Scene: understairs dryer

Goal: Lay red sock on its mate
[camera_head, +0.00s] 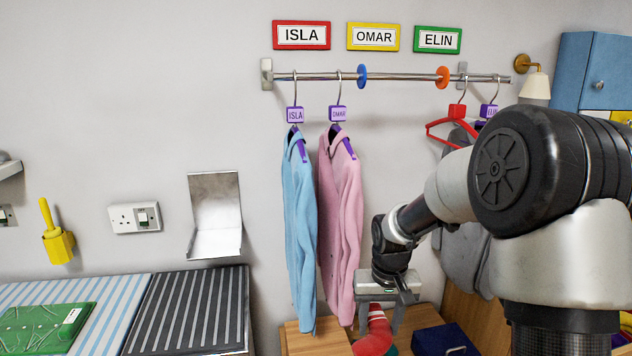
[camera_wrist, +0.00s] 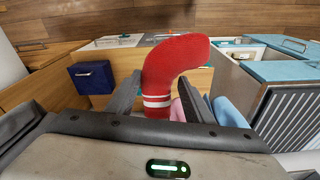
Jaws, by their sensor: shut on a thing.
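A red sock (camera_head: 376,338) with white stripes near its cuff hangs from my gripper (camera_head: 382,314), above the wooden surface below the coats. In the wrist view, the sock (camera_wrist: 172,62) stands out from between the fingers of my gripper (camera_wrist: 157,99), with its foot bent to the right. The fingers are closed on the striped cuff end. I cannot make out a matching sock in either view; the sock and my gripper cover part of the area below.
A dark blue bin (camera_head: 444,341) stands right of the sock.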

